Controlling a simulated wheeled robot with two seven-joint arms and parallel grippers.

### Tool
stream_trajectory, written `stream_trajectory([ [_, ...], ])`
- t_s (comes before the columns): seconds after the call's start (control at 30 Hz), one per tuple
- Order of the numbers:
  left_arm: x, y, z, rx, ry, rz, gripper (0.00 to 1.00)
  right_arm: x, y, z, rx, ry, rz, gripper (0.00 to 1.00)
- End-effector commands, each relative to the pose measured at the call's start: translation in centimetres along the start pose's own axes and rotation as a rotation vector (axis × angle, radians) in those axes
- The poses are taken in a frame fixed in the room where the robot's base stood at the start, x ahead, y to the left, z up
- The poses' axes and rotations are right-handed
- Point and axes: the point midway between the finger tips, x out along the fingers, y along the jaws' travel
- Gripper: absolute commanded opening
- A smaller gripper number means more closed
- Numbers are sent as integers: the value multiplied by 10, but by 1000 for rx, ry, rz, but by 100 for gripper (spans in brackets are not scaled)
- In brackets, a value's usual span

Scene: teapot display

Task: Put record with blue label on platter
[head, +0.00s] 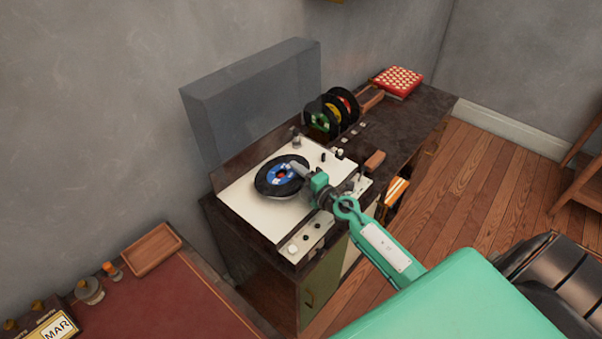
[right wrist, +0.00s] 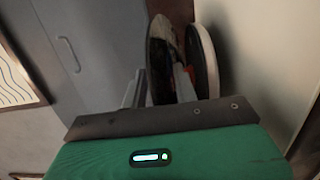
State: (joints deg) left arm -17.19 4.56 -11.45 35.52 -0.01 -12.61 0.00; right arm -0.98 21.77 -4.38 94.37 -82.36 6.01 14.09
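In the head view the platter is mostly hidden under the record. My left gripper is not in view.
The cream turntable (head: 243,207) stands on a dark cabinet (head: 415,112), its grey lid (head: 255,95) open behind. Several records (head: 341,106) stand in a rack at the back. A brown block (head: 374,161) lies right of the turntable. A red-topped table (head: 165,300) is front left.

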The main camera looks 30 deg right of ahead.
Motion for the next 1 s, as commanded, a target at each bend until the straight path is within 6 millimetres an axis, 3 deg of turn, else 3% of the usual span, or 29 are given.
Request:
stream_trajectory([
  [0.17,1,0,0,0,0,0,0,-11,-1,0,0,-1,-1,29],
  [0.7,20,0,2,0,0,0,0,-102,-4,0,1,0,-2,29],
  [1.0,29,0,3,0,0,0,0,-133,-2,0,0,0,-1,29],
])
